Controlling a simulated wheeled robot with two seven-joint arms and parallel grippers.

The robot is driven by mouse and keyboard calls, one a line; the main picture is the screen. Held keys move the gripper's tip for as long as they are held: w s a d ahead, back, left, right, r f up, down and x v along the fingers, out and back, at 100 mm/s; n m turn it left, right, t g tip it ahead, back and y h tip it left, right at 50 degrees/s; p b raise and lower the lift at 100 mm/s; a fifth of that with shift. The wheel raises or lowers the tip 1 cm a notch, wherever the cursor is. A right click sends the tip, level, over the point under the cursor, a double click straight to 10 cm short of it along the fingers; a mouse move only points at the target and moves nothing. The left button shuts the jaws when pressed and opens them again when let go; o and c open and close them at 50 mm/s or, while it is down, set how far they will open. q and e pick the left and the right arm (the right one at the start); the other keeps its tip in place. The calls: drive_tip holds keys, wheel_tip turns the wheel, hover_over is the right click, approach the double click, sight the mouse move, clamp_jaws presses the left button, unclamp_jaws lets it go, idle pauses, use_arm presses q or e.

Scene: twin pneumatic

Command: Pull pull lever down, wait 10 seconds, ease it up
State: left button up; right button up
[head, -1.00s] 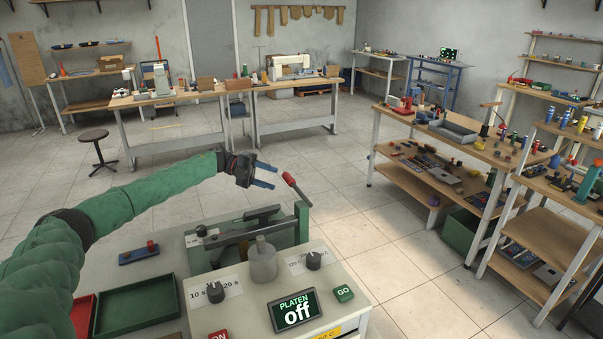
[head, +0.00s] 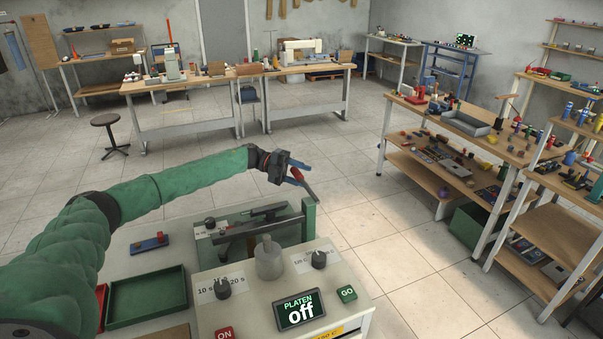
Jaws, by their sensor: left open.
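The pull lever (head: 309,190) stands raised and slanted at the back right of the press. Its red grip (head: 297,173) is at the upper end, leaning left. My left gripper (head: 299,175) is open, with its blue fingers at the red grip, apparently one on either side. I cannot tell whether they touch it. The press has a dark arm (head: 262,221) over a green frame, and a grey control box in front. The display (head: 299,310) reads "PLATEN off". My right gripper is not in view.
The control box carries a green GO button (head: 347,294), a red ON button (head: 225,334), black knobs (head: 319,259) and a grey cylinder (head: 269,260). A green tray (head: 146,299) and a blue block with a red knob (head: 150,244) lie to the left. Open floor lies right.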

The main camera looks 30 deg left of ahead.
use_arm(q)
drive_tip(key=shift+w+d+f, duration=0.15)
drive_tip(key=shift+f, duration=0.05)
drive_tip(key=shift+c, duration=0.9)
clamp_jaws()
